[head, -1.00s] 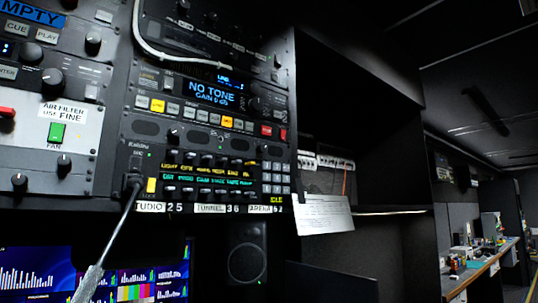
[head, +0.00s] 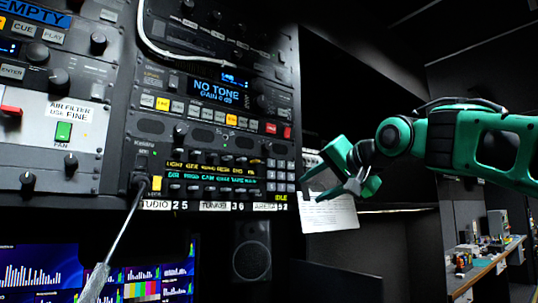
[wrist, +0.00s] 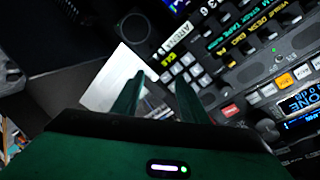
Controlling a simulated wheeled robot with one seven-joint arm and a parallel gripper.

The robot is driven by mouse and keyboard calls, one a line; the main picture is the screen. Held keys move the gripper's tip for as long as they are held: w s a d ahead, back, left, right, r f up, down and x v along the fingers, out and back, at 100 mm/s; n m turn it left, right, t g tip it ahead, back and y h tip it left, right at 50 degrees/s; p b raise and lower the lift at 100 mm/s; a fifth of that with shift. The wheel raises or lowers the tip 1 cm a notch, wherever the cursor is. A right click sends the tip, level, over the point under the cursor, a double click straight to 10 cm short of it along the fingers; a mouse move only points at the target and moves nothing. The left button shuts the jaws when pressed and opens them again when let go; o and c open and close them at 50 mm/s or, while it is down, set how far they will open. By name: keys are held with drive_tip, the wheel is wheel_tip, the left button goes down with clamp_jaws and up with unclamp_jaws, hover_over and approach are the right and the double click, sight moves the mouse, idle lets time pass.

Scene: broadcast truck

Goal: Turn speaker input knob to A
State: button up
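Several black knobs show on the racks, but I cannot read which one is the speaker input knob, nor any A mark. One knob (head: 180,133) is at the upper left of the intercom panel (head: 215,143). Other knobs (head: 27,179) are on the left rack. A knob (wrist: 267,130) beside the blue NO TONE display (wrist: 299,104) shows in the wrist view. My green gripper (head: 335,181) is right of the rack, in front of a white sheet, touching no knob. In the wrist view my gripper (wrist: 159,80) has its two fingers apart with nothing between them.
A white paper sheet (head: 330,215) hangs right of the keypad (head: 277,175). A cable (head: 122,235) is plugged in at the panel's lower left. A speaker (head: 251,250) and monitors (head: 95,280) are below. A workbench (head: 485,268) stands far right.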

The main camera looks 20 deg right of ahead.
sight(268, 147)
drive_tip(key=s+a+r+t+y, duration=0.2)
drive_tip(key=a+r, duration=0.4)
drive_tip(key=r, duration=0.6)
drive_tip(key=shift+n, duration=0.3)
drive_tip(key=x, duration=1)
drive_tip(key=shift+w+f, duration=0.1)
drive_tip(key=shift+w, duration=0.3)
clamp_jaws()
